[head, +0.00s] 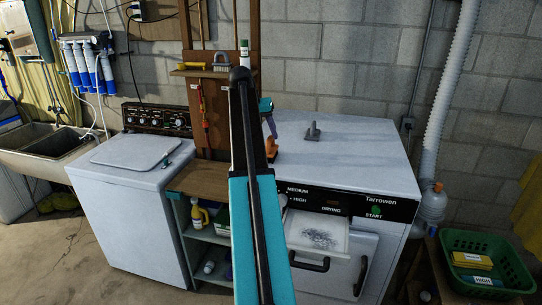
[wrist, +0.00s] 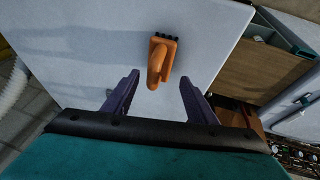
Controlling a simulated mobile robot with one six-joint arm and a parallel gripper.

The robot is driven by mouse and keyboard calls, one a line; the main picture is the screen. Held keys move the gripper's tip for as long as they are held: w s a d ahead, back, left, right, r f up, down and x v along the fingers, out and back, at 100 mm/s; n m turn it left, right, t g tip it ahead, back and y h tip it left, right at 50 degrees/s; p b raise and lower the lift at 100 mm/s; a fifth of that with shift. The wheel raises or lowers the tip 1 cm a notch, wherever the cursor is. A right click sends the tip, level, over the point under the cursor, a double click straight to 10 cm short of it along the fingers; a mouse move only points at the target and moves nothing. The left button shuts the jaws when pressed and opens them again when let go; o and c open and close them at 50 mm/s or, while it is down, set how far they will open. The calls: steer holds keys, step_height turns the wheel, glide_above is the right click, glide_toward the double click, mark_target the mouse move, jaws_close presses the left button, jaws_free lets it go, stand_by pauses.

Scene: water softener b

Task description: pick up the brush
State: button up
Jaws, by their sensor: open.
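An orange brush (head: 272,148) with dark bristles lies on the white dryer top, near its left front edge; my arm partly hides it in the head view. In the wrist view the orange brush (wrist: 160,62) is just beyond my fingertips, centred on the gap. My gripper (wrist: 160,80) is open and empty, its purple fingers on either side of the brush's handle end, apart from it. In the head view my gripper (head: 269,122) shows partly behind my arm, above the brush. A grey brush-like object (head: 312,132) stands farther back on the dryer.
The dryer top (head: 360,150) is otherwise clear. A wooden shelf unit (head: 203,182) and a white washer (head: 125,190) stand to the left. A small shelf (head: 205,72) holds another grey brush-like object (head: 221,63). A green basket (head: 485,260) is at the right.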

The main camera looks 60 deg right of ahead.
mark_target(270, 148)
steer(key=shift+b+x, duration=0.4)
steer(key=shift+x, duration=1)
steer(key=shift+b+x, duration=1.4)
steer(key=shift+x, duration=1.2)
steer(key=shift+a, duration=0.1)
steer(key=c, duration=0.9)
